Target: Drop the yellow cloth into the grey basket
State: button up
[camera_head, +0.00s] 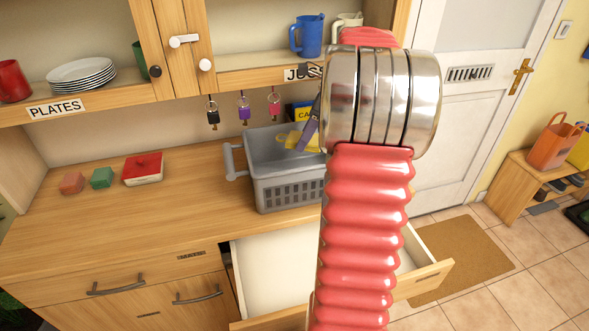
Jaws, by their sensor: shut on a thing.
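The grey basket (290,192) stands on the wooden counter, left of my red arm, with slotted lower walls and a handle on its left. A small part of the yellow cloth (291,139) shows at the basket's open top. My gripper (305,138) shows only as a narrow purple-grey part beside my arm's metal rings, angled down over the basket. It is shut on the yellow cloth. My arm hides most of the gripper and the basket's right side. I cannot tell whether the cloth touches the basket.
A blue box with yellow lettering (303,112) is behind the basket. Keys (243,108) hang above it. An open drawer (275,270) juts out below.

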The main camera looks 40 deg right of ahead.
jog(key=o, duration=1)
jog(key=v, duration=1.3)
jog(key=shift+s+d+r, duration=0.15)
jog(key=shift+r, duration=0.15)
